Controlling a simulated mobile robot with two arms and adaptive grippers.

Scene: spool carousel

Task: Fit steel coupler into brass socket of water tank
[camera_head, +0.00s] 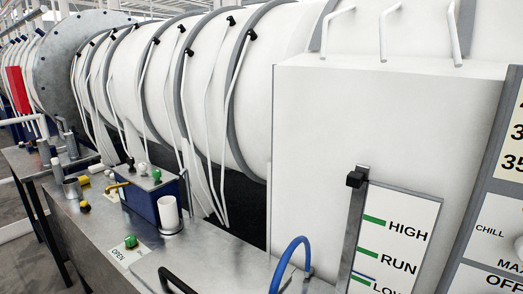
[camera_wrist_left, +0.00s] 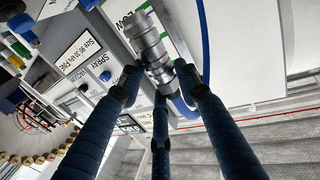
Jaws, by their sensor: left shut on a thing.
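The steel coupler (camera_wrist_left: 152,48) is a ridged grey metal cylinder, seen tilted in the left wrist view. My left gripper (camera_wrist_left: 157,80) has three dark blue fingers, which are shut on the lower end of the coupler. A blue hose (camera_wrist_left: 205,40) curves down beside the coupler. The coupler's far end lies in front of a white panel with lettering; I cannot tell whether it touches anything. I cannot make out the brass socket or identify the water tank in either view. Neither gripper shows in the head view.
A blue hose loop (camera_head: 291,252) rises at the bottom of the head view. A blue box (camera_head: 153,201) and a white cup (camera_head: 170,212) stand on the metal bench (camera_head: 205,245). A lever panel (camera_head: 395,245) is at right. A large white ribbed cylinder (camera_head: 200,80) lies behind.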

